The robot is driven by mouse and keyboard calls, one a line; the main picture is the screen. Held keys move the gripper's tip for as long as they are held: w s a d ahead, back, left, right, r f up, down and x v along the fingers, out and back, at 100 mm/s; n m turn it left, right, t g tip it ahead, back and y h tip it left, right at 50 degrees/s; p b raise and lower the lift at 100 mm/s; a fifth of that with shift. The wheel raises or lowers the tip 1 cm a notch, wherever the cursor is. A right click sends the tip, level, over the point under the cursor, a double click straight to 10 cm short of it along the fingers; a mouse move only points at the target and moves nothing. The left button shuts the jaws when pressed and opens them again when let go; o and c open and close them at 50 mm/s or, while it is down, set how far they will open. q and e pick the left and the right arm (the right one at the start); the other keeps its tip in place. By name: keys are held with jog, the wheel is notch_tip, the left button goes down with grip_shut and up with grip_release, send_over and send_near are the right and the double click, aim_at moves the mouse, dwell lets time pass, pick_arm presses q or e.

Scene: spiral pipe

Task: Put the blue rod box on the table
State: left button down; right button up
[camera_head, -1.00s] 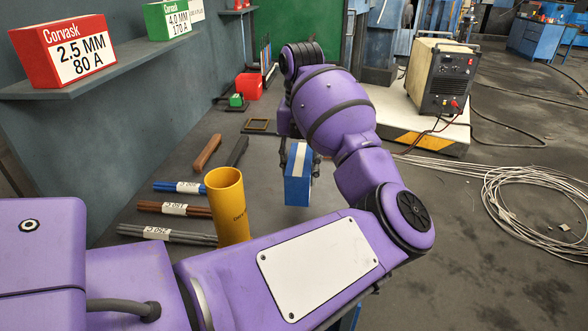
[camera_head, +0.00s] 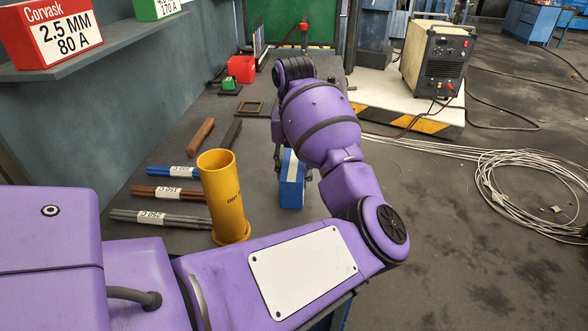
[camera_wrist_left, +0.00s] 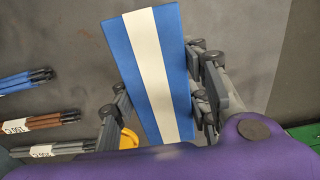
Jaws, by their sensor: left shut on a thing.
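The blue rod box (camera_head: 291,190) with a white stripe is held in my left gripper (camera_head: 291,162), near the table's right edge. The wrist view shows the box (camera_wrist_left: 152,70) between the two fingers of my left gripper (camera_wrist_left: 165,100), which are shut on its sides. The grey table (camera_head: 262,215) is under the box. I cannot tell whether the box's underside touches the table. My purple left arm hides part of the gripper and the table's near edge. My right gripper is not in view.
A yellow tube (camera_head: 222,200) stands left of the box. Blue (camera_head: 170,173), brown (camera_head: 166,193) and grey (camera_head: 160,217) rod bundles lie further left. A brown bar (camera_head: 201,135) and a dark bar (camera_head: 231,135) lie behind. Bare table lies between the tube and the box.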

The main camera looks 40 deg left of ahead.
pick_arm(q)
jog(key=c, duration=1)
grip_release()
notch_tip(320, 180, up, 12)
jog(key=p, duration=0.1)
jog(key=shift+r, duration=0.15)
